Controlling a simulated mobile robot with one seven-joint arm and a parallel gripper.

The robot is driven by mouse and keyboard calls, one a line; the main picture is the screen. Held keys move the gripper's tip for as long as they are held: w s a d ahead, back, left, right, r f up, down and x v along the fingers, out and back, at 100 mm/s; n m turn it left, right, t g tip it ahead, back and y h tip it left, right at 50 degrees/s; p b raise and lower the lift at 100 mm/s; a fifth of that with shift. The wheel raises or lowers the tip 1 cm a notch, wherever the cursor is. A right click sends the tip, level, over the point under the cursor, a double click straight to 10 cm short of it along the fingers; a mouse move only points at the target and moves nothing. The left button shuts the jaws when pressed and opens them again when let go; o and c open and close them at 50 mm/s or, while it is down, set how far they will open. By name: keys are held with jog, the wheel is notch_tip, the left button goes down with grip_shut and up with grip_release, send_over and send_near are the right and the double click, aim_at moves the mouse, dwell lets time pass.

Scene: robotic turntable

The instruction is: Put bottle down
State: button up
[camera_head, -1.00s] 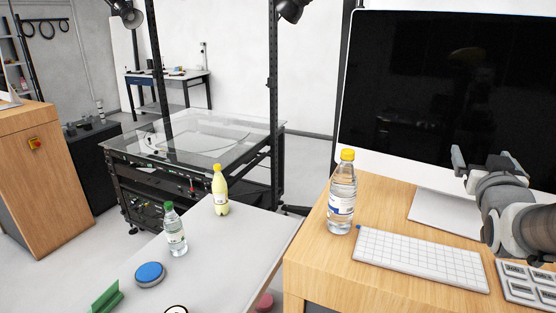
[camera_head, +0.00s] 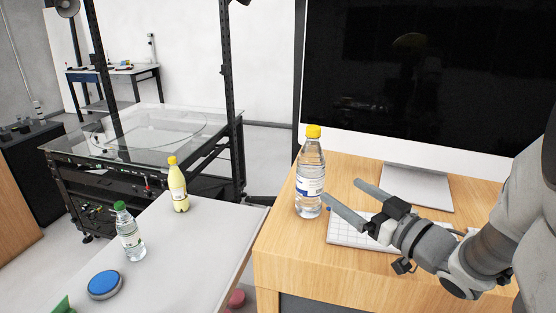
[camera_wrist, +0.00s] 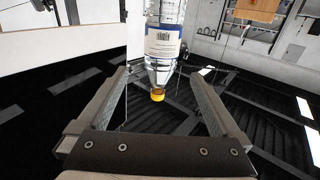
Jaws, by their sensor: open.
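A clear bottle with a yellow cap (camera_head: 311,180) stands upright on the wooden desk (camera_head: 275,235), left of the keyboard. My gripper (camera_head: 342,192) is open and empty, its two fingers pointing at the bottle from the right. In the wrist view the bottle (camera_wrist: 163,42) appears upside down, beyond and between the open fingers (camera_wrist: 160,73). Whether a finger touches it I cannot tell. Two smaller bottles stand on the white table (camera_head: 205,240): a clear one with a green cap (camera_head: 131,236) and a pale yellow one (camera_head: 178,190).
A large monitor (camera_head: 420,90) stands behind my gripper. The keyboard (camera_head: 350,232) lies partly hidden under it. A blue round button (camera_head: 104,285) sits on the white table. The white table's right part is clear. A glass-topped turntable frame (camera_head: 150,135) stands behind.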

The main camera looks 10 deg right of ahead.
aim_at(321, 175)
jog(key=p+x, duration=0.4)
jog(key=x, duration=0.5)
jog(key=shift+w, duration=0.1)
jog(key=shift+p+x, duration=0.8)
jog(key=shift+x, duration=1.9)
jog(key=shift+a, duration=0.1)
jog(key=shift+c, duration=0.2)
jog(key=shift+r, duration=0.15)
grip_shut()
